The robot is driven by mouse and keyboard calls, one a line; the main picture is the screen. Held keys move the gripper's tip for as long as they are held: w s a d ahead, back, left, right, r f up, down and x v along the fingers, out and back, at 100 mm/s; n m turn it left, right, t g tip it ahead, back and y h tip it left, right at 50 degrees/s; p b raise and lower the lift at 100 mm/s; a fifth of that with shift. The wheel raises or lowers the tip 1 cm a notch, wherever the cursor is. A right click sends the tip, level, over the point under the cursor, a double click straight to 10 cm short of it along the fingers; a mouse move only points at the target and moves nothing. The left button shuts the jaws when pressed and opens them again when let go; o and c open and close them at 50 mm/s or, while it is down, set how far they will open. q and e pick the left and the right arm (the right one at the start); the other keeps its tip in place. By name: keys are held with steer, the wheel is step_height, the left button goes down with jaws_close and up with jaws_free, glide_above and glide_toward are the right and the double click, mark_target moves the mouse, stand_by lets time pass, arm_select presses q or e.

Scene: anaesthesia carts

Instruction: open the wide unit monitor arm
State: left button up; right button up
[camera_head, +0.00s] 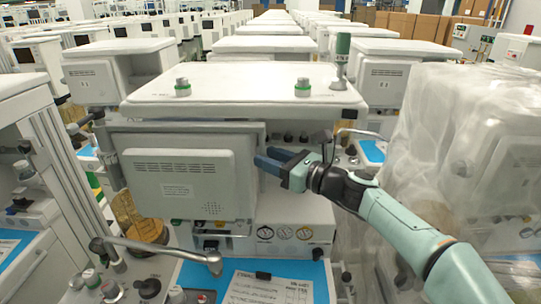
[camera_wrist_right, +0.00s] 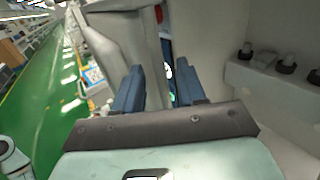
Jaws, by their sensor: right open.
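The wide unit's monitor (camera_head: 185,180) is a pale grey box with vents and a label. It hangs in front of the cart below its white top, on a mount at its left side (camera_head: 108,150). My right gripper (camera_head: 266,159) is at the monitor's right edge with its blue fingers apart. In the right wrist view the open fingers (camera_wrist_right: 158,88) point at a grey panel edge that shows between and beyond them. I cannot tell whether either finger touches it. My left gripper is not in view.
The white cart top (camera_head: 240,85) overhangs the gripper. Gauges (camera_head: 285,232) and a blue mat with a paper (camera_head: 262,285) lie below. A plastic-wrapped unit (camera_head: 465,150) stands close on the right, and another cart (camera_head: 35,170) on the left. A curved metal arm (camera_head: 160,248) crosses in front.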

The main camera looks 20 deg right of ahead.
steer(key=shift+w+a, duration=0.1)
steer(key=shift+w, duration=0.05)
jaws_close()
